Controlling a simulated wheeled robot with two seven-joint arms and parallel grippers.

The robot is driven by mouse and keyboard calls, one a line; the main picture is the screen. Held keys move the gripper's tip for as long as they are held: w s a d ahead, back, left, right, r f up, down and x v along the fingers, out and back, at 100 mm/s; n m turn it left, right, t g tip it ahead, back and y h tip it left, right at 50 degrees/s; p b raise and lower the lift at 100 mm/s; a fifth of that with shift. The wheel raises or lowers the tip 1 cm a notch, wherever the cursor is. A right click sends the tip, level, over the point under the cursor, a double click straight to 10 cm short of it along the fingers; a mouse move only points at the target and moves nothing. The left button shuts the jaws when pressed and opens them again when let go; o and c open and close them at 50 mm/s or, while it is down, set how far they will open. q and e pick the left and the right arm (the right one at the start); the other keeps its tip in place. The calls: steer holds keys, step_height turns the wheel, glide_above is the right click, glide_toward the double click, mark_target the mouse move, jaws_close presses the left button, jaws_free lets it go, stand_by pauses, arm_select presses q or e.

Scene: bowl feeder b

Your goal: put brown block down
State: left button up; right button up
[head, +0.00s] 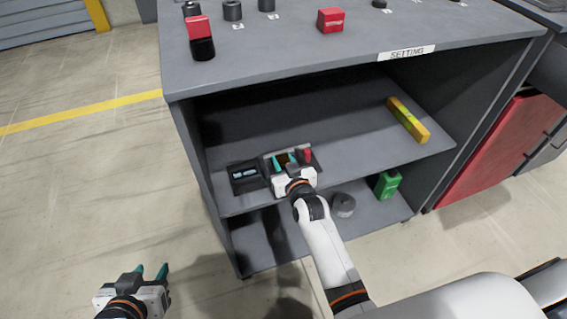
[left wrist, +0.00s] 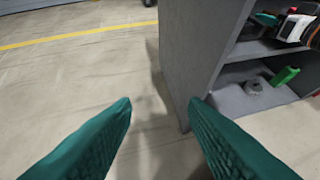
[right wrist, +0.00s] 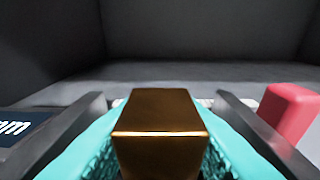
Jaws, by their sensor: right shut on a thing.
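The brown block (right wrist: 160,112) is a shiny copper-brown block, held between the teal fingers of my right gripper (head: 284,161) and filling the middle of the right wrist view. In the head view the right gripper is inside the cabinet, over the front left of the middle shelf (head: 345,158), with the block showing small between its fingers. Whether the block touches the shelf I cannot tell. My left gripper (head: 152,272) is open and empty, out over the floor left of the cabinet; its two spread teal fingers (left wrist: 160,130) show in the left wrist view.
A dark box with a display (head: 244,175) lies left of the right gripper, and a small red block (head: 307,155) right of it. A yellow bar (head: 408,120) lies at the shelf's right. A green container (head: 387,184) and a grey round part (head: 343,204) stand on the lower shelf.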

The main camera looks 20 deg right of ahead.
steer(key=shift+f, duration=0.1)
steer(key=o, duration=1)
steer(key=shift+o, duration=0.2)
